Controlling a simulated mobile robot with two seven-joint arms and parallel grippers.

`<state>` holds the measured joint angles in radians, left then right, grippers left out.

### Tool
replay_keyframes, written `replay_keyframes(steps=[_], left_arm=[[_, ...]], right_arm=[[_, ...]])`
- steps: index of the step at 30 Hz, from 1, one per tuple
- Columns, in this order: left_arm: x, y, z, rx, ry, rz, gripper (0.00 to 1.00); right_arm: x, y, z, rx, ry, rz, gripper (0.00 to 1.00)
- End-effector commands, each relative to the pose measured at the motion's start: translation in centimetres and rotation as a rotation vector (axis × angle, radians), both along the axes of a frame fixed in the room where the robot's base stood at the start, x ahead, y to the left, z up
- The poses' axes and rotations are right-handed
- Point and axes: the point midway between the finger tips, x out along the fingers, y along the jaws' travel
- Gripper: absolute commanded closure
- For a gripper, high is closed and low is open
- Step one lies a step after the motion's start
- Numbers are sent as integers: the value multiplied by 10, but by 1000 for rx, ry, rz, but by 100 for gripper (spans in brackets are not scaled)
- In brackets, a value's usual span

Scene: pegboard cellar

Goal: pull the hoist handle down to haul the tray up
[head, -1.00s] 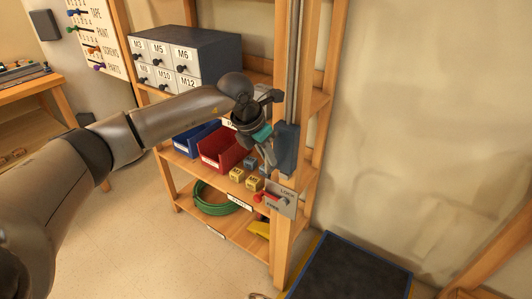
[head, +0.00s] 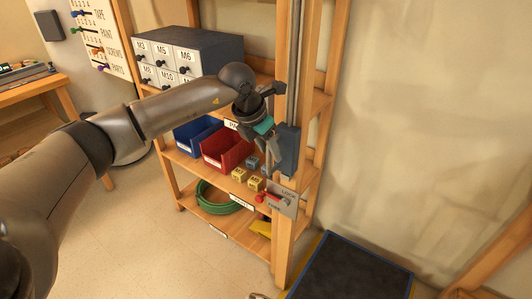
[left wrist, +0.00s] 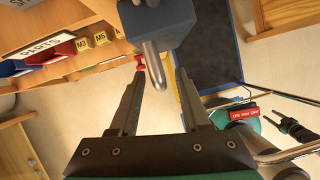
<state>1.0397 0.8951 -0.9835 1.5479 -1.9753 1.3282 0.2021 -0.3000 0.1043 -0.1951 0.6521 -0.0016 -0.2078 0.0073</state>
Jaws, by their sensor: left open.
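A blue carriage block (head: 288,150) sits on a vertical metal rail on the shelf's front post. In the left wrist view, a grey metal bar, apparently the hoist handle (left wrist: 153,62), juts from the blue block (left wrist: 160,22). My left gripper (left wrist: 160,73) is open, with one finger on each side of the bar and visible gaps between. In the head view my left gripper (head: 268,151) is at the block's left side and hides the handle. My right gripper is not in view. I cannot identify the tray for certain.
A red lever (head: 270,197) on a LOCK/FREE plate is just below the block. Red (head: 228,152) and blue bins, small yellow blocks and a green hose coil (head: 222,197) are on the shelves.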

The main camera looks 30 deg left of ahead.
Motion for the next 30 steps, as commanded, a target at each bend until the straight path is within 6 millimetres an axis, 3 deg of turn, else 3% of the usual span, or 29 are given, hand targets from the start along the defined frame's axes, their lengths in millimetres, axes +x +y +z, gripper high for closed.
replay_keyframes(steps=[1,7,30], left_arm=[[1,0,17,0,-3,0,53],[1,0,57,-1,-3,-1,53],[0,0,200,-1,-2,0,53]], right_arm=[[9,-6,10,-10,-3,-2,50],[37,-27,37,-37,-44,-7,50],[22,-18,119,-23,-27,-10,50]])
